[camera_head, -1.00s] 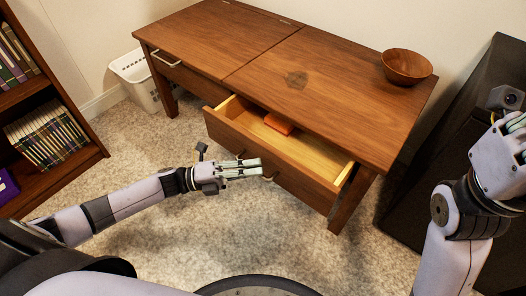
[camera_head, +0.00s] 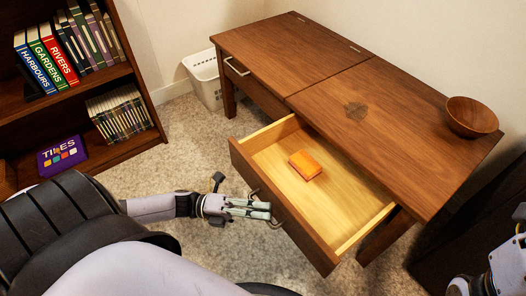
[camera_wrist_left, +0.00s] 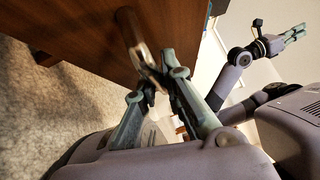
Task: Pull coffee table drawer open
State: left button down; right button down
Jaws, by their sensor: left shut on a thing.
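The wooden coffee table (camera_head: 330,75) stands against the wall. Its right drawer (camera_head: 290,215) is pulled well out, with an orange box (camera_head: 305,164) lying inside on the pale drawer bottom. My left gripper (camera_head: 268,210) is at the drawer front, shut on the metal drawer handle (camera_head: 275,224). In the left wrist view the handle (camera_wrist_left: 140,52) runs between the fingers of that gripper (camera_wrist_left: 160,85). My right gripper (camera_head: 520,225) is at the right edge of the head view, mostly cut off. The table's left drawer, with its own handle (camera_head: 237,68), is shut.
A wooden bowl (camera_head: 472,117) sits on the table's right end. A white basket (camera_head: 205,78) stands by the wall left of the table. A bookcase (camera_head: 75,75) with books is at the left. Carpet (camera_head: 195,145) lies clear between them.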

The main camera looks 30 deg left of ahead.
pick_arm(q)
jog(key=shift+f, duration=0.1)
jog(key=c, duration=1.7)
grip_release()
jog(key=v, duration=1.2)
jog(key=shift+s, duration=0.1)
